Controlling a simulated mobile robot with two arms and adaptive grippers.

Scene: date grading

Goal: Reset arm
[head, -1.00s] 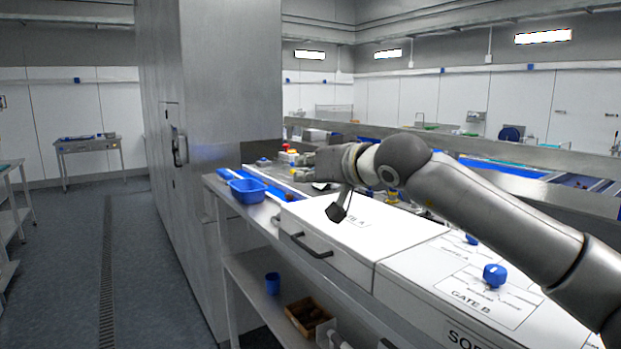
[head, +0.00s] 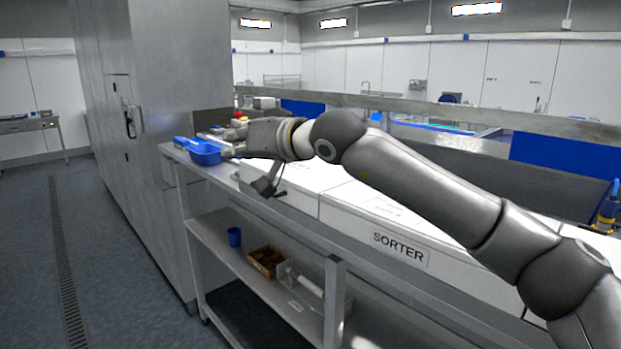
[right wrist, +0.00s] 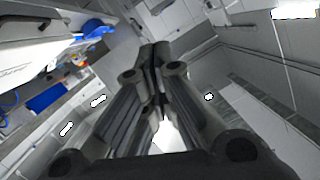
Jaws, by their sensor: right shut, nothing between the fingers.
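My right arm comes in from the right of the head view and reaches out over the white sorter (head: 399,247). The head view does not show whether the gripper touches the tray. My left gripper is in neither view.
A steel bench (head: 172,152) carries the sorter, with a shelf below holding a blue cup (head: 234,237) and a brown box (head: 266,262). A tall steel cabinet (head: 165,60) stands left of the bench. The floor (head: 105,270) at left is clear.

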